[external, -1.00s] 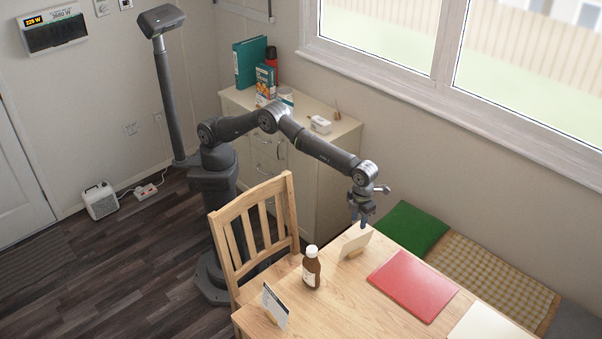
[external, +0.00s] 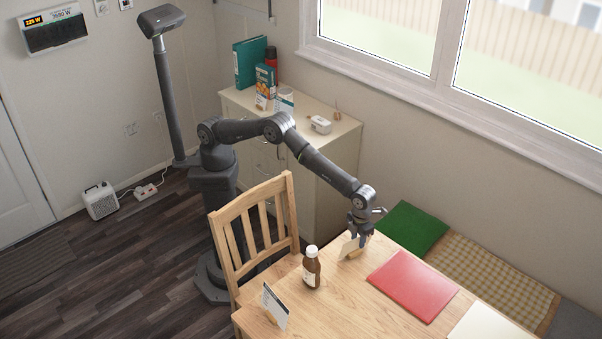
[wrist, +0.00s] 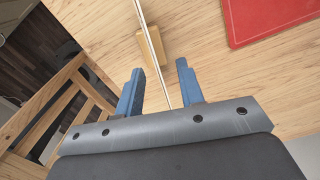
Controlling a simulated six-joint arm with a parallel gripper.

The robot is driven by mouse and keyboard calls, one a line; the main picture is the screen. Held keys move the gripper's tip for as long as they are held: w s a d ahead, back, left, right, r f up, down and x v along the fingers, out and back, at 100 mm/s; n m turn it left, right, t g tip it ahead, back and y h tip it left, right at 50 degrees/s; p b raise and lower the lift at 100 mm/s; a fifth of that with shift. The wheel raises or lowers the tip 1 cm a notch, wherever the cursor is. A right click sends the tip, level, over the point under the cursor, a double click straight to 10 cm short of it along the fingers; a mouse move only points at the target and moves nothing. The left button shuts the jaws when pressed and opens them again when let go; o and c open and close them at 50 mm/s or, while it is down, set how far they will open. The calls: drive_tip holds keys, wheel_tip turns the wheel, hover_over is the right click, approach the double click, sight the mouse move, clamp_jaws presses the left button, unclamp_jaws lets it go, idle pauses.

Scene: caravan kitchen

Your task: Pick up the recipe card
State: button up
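A cream card (external: 348,247) stands upright in a small wooden holder (wrist: 151,47) near the table's far left corner. Its printed side is not seen. My gripper (external: 362,238) is right above and around its upper part. In the wrist view, the card shows edge-on as a thin line (wrist: 145,20) between the two blue fingers of my gripper (wrist: 159,68). The fingers are apart, with a gap on both sides of the card. A second card (external: 275,306), white with a dark header, stands in a holder at the table's near left. Which one is the recipe card is unclear.
A brown bottle with a white cap (external: 311,267) stands between the two cards. A wooden chair (external: 250,235) stands at the table's left edge.

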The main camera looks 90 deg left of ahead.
drive_tip(key=shift+f, duration=0.25)
idle(0.4)
clamp_jaws()
